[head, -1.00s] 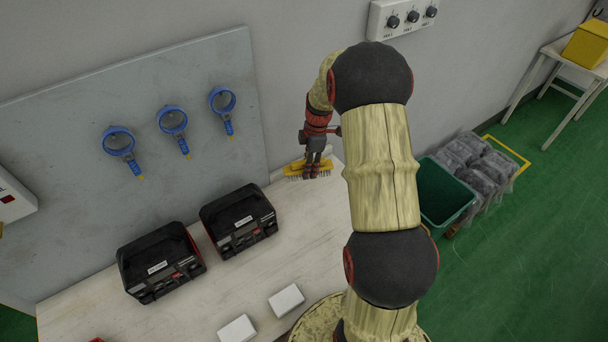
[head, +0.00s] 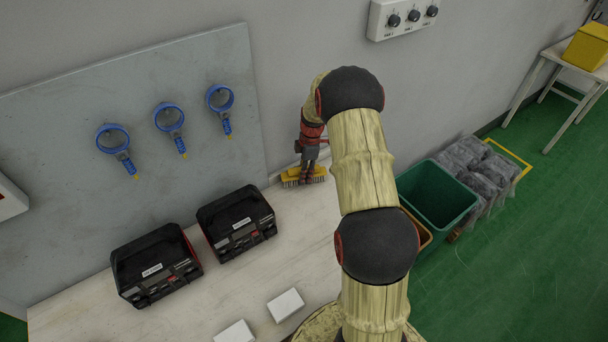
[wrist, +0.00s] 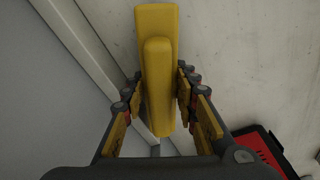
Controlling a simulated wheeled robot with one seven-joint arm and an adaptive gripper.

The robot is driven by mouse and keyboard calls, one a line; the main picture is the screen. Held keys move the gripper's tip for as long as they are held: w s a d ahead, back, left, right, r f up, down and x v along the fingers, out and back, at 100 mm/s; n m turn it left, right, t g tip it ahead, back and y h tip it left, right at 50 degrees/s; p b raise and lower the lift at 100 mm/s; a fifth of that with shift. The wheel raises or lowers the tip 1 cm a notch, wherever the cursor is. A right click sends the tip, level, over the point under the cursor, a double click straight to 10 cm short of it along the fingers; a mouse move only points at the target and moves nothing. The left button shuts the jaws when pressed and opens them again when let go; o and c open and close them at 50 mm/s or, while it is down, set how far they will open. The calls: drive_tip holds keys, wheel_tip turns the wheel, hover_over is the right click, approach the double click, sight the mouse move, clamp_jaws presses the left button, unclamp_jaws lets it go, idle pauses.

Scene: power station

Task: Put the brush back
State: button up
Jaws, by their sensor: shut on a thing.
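The brush (head: 291,177) has a yellow back and dark bristles that point down. It is at the back of the pale worktop, close to the wall, at the far end of my arm. My gripper (head: 307,176) points down over it and is shut on it. In the wrist view the yellow brush (wrist: 158,40) lies lengthwise between the two fingers of my gripper (wrist: 158,95). Whether the bristles touch the worktop is hard to tell in the head view.
Two black cases (head: 236,222) (head: 156,265) stand on the worktop (head: 215,297) to the left. Two white blocks (head: 286,304) (head: 234,331) lie nearer. Blue ring-shaped tools (head: 169,117) hang on the grey board (head: 60,160). A green bin (head: 440,193) stands at right.

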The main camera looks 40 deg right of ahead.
drive_tip(key=o, duration=0.9)
drive_tip(key=shift+f, duration=0.1)
drive_tip(key=shift+o, duration=0.2)
